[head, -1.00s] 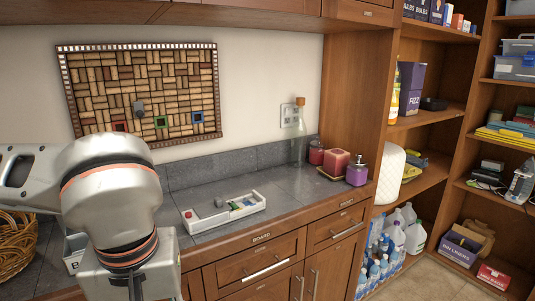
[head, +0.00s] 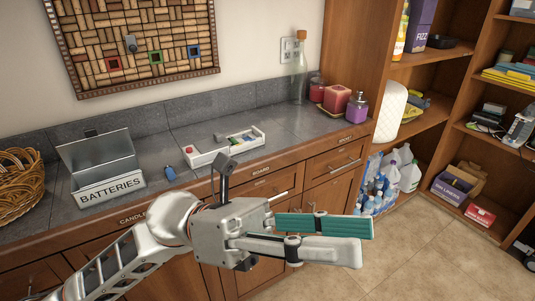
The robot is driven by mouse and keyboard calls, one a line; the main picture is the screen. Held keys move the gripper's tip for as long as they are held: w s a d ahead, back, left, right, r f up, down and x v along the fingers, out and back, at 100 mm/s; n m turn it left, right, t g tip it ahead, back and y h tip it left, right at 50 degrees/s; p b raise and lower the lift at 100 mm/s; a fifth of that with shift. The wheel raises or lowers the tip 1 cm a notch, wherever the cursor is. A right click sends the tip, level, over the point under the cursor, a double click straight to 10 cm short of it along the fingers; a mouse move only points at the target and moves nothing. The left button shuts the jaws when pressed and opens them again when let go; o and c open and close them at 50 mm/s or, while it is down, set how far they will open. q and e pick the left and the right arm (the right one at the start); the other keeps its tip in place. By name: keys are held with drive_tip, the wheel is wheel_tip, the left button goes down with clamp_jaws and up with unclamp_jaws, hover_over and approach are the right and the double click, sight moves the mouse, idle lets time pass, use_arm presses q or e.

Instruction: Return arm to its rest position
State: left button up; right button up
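My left gripper (head: 365,240) reaches in from the lower left, in front of the counter drawers, with its fingers pointing right. Its two long fingers are apart, one with a teal inner pad, and nothing shows between them. My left arm's silver links run to the bottom left corner. My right gripper is not in view. Several water bottles (head: 377,190) stand on the low shelf at right, beyond the gripper and clear of it.
On the counter (head: 90,222) are a wicker basket (head: 18,190), an open batteries box (head: 110,190), a small blue item (head: 169,173), a white tray (head: 200,160), a glass bottle (head: 299,80) and candles (head: 337,99). Wooden shelves stand at right. The tiled floor (head: 425,260) is clear.

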use_arm(q)
drive_tip(key=w+a+f+n+t+h, duration=0.1)
drive_tip(key=w+a+f+n+t, duration=0.2)
drive_tip(key=w+n+t, duration=0.65)
drive_tip(key=w+a+f+n+t+h, duration=0.1)
drive_tip(key=w+a+f+n+t, duration=0.35)
drive_tip(key=n+t, duration=0.8)
drive_tip(key=w+a+f+n+t+y, duration=0.25)
drive_tip(key=w+f+n+y, duration=0.2)
drive_tip(key=f+n, duration=0.25)
drive_tip(key=w+a+f+n+t+y, duration=0.2)
drive_tip(key=w+a+f+n+y, duration=0.1)
drive_tip(key=f+n+y, duration=0.4)
drive_tip(key=s+a+f+n+g+y, duration=0.1)
drive_tip(key=a+f+n+y, duration=0.2)
drive_tip(key=f, duration=0.5)
drive_tip(key=s+a+f+n+g+y, duration=0.1)
drive_tip(key=s+a+f+n, duration=0.1)
drive_tip(key=a+f+n, duration=0.4)
drive_tip(key=s+a+f+n+g+y, duration=0.2)
drive_tip(key=s+f, duration=0.4)
drive_tip(key=f, duration=0.3)
drive_tip(key=s+a+f+n+g+y, duration=0.2)
drive_tip(key=s+f, duration=0.4)
drive_tip(key=f, duration=0.4)
drive_tip(key=shift+a+n+g, duration=0.35)
drive_tip(key=shift+a+n, duration=0.05)
drive_tip(key=shift+a, duration=0.35)
